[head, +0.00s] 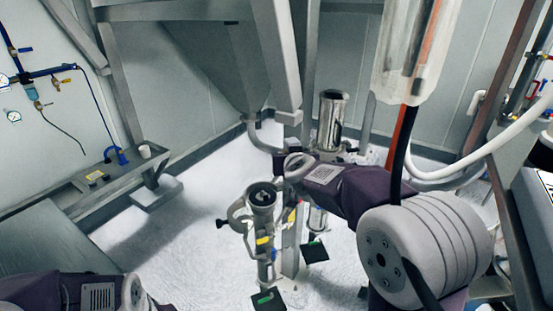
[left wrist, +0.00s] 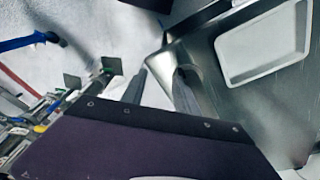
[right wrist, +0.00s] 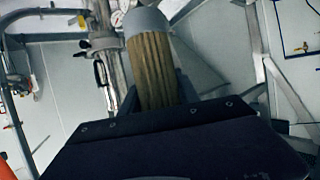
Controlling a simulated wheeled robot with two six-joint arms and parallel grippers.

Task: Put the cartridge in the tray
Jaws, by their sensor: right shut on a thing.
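The cartridge (right wrist: 152,65), a brown ribbed cylinder with a rounded grey cap, stands between the fingers of my right gripper (right wrist: 158,92) in the right wrist view. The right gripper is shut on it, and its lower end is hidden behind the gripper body. The white tray (left wrist: 304,45), rectangular with a raised rim, lies on a metal surface in the upper right of the left wrist view. My left gripper (left wrist: 160,82) has its fingers apart with nothing held, to the left of the tray. I cannot make out the cartridge, the tray or either gripper's fingertips in the head view.
A metal housing with clamps (head: 262,200) stands on the white floor at the centre. A shiny cylinder (head: 333,115) stands behind it. A large grey hopper (head: 215,60) hangs above. A narrow metal bench (head: 125,180) is at the left. Hoses hang at the right.

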